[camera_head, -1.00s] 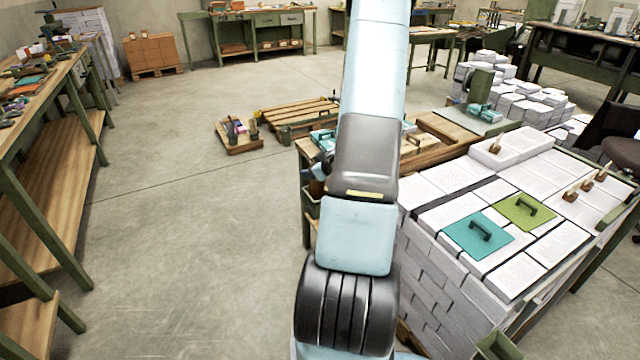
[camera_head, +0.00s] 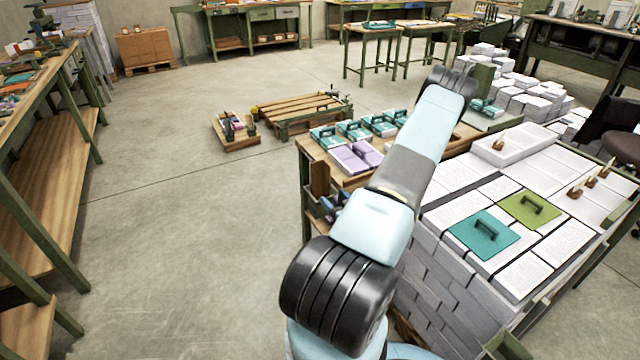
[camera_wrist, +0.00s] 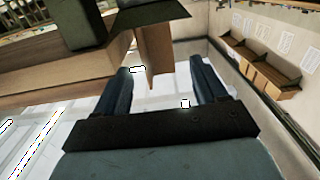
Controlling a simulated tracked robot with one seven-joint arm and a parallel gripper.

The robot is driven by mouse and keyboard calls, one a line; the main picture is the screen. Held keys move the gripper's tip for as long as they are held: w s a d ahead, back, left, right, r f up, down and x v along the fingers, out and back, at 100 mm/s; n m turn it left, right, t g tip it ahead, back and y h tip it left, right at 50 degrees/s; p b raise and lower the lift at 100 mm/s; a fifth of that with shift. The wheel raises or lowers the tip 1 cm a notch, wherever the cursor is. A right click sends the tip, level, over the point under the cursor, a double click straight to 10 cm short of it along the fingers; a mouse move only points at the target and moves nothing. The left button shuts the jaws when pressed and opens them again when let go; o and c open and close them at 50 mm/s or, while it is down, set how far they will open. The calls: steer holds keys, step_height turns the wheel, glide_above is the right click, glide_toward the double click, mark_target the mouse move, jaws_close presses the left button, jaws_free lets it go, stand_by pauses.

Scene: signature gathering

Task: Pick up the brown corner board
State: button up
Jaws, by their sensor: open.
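A brown upright board (camera_wrist: 154,48), which looks like the corner board, shows in the wrist view just beyond and between my fingertips. It has a folded, angled shape, and its upper end meets a wooden edge and a dark green panel. My gripper (camera_wrist: 161,68) is open, with one dark finger on each side of the view and nothing held between them. I cannot tell whether the fingers touch the board. In the head view my arm reaches up and right over the workbench, and its far end hides the gripper and the board.
A workbench (camera_head: 322,148) carries teal and lilac pads. Beside it, a large stack of white paper (camera_head: 440,262) bears a teal plate (camera_head: 482,236) and a green plate (camera_head: 529,210) with handles. A pallet (camera_head: 300,106) lies behind.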

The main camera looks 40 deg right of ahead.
mark_target(318, 178)
steer(key=x, duration=1.3)
steer(key=shift+w+d, duration=0.1)
steer(key=shift+d, duration=0.2)
steer(key=c, duration=0.7)
